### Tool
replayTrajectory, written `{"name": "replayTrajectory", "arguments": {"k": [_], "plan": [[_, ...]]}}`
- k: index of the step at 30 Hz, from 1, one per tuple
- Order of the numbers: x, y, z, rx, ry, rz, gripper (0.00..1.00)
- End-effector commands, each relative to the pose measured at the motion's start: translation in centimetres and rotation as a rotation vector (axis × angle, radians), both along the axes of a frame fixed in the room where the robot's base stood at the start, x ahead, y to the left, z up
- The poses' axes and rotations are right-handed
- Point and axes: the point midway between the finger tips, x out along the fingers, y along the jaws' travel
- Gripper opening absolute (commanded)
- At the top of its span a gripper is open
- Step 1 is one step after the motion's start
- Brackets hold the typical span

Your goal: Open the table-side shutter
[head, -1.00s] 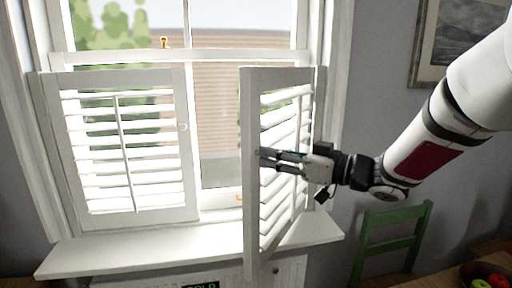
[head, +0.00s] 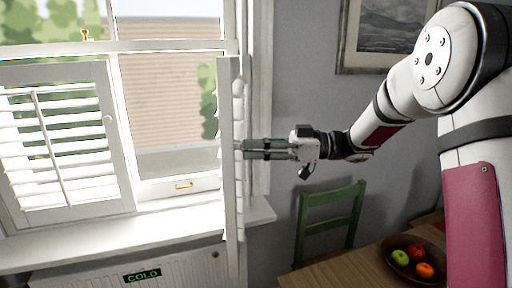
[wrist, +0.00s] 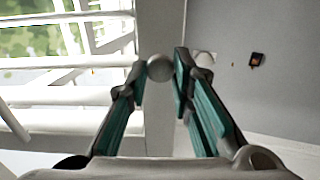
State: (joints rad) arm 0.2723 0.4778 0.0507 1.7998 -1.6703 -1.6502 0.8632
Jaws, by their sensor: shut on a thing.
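The table-side shutter (head: 231,180) is the white louvred panel on the window's right. In the head view it stands swung out from the window, almost edge-on. My gripper (head: 240,150) reaches it from the right, its fingertips at the panel's free edge. In the wrist view a round pale knob (wrist: 160,68) sits between the tips of my gripper (wrist: 161,75), which is shut on it. The shutter's stile (wrist: 160,125) runs behind the knob, with slats to the left. The other shutter (head: 65,140) on the left lies across its half of the window.
A wooden table (head: 350,264) with a fruit bowl (head: 395,252) stands at the lower right. A green chair (head: 328,222) is beside it, below my arm. The white sill (head: 190,222) and a radiator (head: 190,270) lie under the window. A picture (head: 385,35) hangs on the wall.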

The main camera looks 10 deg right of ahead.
Motion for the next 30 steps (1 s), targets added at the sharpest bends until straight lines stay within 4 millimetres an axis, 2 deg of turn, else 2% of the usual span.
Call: {"name": "replayTrajectory", "arguments": {"k": [7,8,10,22,26,30], "plan": [[0.0,0.0,0.2,0.004,-0.004,0.001,0.0],[0.0,0.0,0.3,0.004,-0.004,0.0,0.26],[0.0,0.0,0.2,0.003,-0.004,0.0,0.41],[0.0,-0.6,0.1,0.001,-0.002,-0.003,0.41],[-0.1,-2.3,0.1,0.001,-0.002,-0.006,0.41],[-0.4,-5.1,0.1,0.002,-0.002,-0.006,0.41]]}}
